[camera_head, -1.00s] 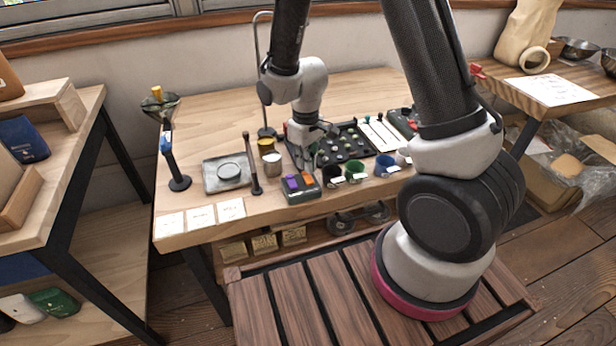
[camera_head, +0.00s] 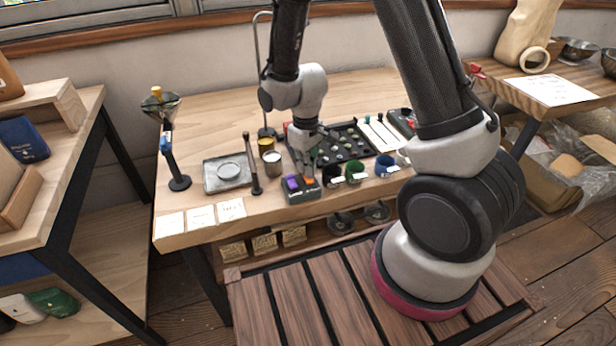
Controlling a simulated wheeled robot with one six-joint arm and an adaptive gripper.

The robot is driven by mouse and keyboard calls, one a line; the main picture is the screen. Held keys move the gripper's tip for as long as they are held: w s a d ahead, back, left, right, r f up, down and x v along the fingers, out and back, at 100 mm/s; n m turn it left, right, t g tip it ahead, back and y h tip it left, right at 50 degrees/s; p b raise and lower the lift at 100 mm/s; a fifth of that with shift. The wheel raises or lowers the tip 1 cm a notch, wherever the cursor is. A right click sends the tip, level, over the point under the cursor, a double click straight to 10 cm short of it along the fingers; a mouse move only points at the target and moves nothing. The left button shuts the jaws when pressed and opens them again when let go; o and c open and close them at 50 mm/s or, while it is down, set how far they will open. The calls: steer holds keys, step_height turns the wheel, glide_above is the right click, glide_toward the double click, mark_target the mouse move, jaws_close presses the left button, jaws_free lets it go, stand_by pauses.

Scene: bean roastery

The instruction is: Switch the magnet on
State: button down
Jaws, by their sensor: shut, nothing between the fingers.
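A small dark box (camera_head: 302,197) near the table's front edge has a purple switch (camera_head: 291,181) on its left and an orange switch (camera_head: 308,182) on its right. No other switch stands out, and I cannot tell from the picture which of these works the magnet. My gripper (camera_head: 311,173) points down with its fingers shut and empty, right at the orange switch's back end. I cannot tell whether the fingertips touch it. The magnet itself is not clearly recognisable.
A black tray (camera_head: 372,151) with several small dark pieces lies behind the gripper. Black, green and blue cups (camera_head: 384,166) stand to the right. A dark upright handle (camera_head: 256,188), a metal tray (camera_head: 207,185) and cans (camera_head: 272,164) are to the left.

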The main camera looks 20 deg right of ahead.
steer(key=shift+r, duration=3.55)
steer(key=s+d+r+m+t, duration=0.1)
steer(key=s+d+r+m, duration=0.1)
steer(key=s+d+r, duration=0.3)
steer(key=s+d+r+m+t, duration=0.2)
steer(key=s+d+r, duration=0.3)
steer(key=r, duration=0.6)
steer(key=s+d+r+m+t, duration=0.1)
steer(key=s+d+r+m, duration=0.1)
steer(key=s+d+r, duration=0.3)
steer(key=s+r, duration=0.3)
steer(key=s, duration=0.1)
